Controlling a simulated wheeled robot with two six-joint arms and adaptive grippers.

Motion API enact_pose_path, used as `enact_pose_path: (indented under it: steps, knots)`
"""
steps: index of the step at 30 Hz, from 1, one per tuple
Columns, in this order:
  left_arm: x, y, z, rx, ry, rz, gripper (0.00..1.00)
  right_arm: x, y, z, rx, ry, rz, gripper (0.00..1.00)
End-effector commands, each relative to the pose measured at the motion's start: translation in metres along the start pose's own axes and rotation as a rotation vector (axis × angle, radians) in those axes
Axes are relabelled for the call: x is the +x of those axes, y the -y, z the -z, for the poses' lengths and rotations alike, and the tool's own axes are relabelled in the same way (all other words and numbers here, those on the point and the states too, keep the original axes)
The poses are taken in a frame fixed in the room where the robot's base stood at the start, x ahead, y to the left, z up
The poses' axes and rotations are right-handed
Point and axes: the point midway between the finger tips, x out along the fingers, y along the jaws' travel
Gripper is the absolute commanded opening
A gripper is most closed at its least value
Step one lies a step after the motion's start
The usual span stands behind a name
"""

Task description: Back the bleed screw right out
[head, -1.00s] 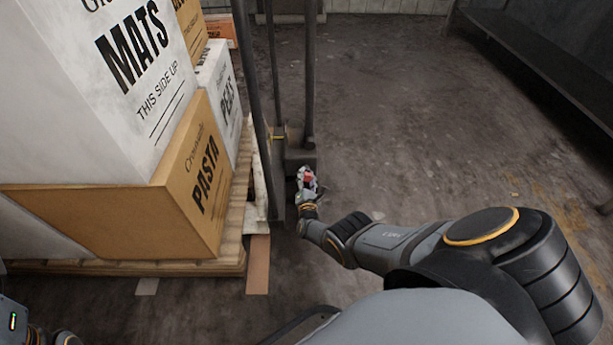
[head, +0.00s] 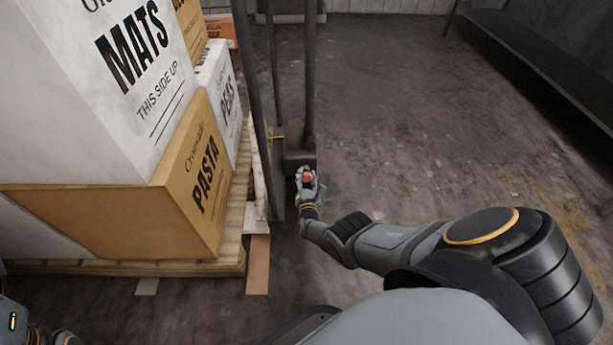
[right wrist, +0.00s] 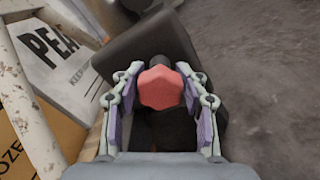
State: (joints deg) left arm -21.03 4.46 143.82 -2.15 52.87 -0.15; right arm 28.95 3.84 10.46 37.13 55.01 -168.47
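The bleed screw (right wrist: 160,88) is a red six-sided head on a dark stem, set in a dark block (right wrist: 135,55). My right gripper (right wrist: 160,72) has one finger on each side of the red head, with the purple pads against its sides. In the head view my right gripper (head: 307,172) is low at the foot of the dark uprights, with the red bleed screw (head: 308,177) between its fingers. The screw's thread is hidden. My left gripper is out of view; only a bit of my left arm shows at the bottom left.
A loaded pallet (head: 150,268) stands close on the left, with a pasta box (head: 190,185) and a mats box (head: 110,60). Dark uprights (head: 309,80) rise just behind the gripper. The floor (head: 420,120) on the right is open, up to a dark shelf (head: 540,60).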

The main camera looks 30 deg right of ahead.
Motion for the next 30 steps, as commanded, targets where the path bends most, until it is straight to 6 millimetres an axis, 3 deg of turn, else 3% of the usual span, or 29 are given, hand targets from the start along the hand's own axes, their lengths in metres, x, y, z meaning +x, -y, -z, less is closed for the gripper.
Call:
enact_pose_path:
  steps: [3, 16, 30]
  knots:
    - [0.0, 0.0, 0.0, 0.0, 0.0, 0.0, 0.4, -0.0002, 0.0, 0.0002, 0.0, 0.0, 0.0, 0.61]
    - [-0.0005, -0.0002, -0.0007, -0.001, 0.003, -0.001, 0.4, -0.0007, 0.0001, 0.0008, 0.076, -0.002, 0.0, 0.61]
    - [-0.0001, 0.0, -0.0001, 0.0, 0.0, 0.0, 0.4, -0.0011, 0.0003, 0.001, 0.912, -0.002, 0.001, 0.61]
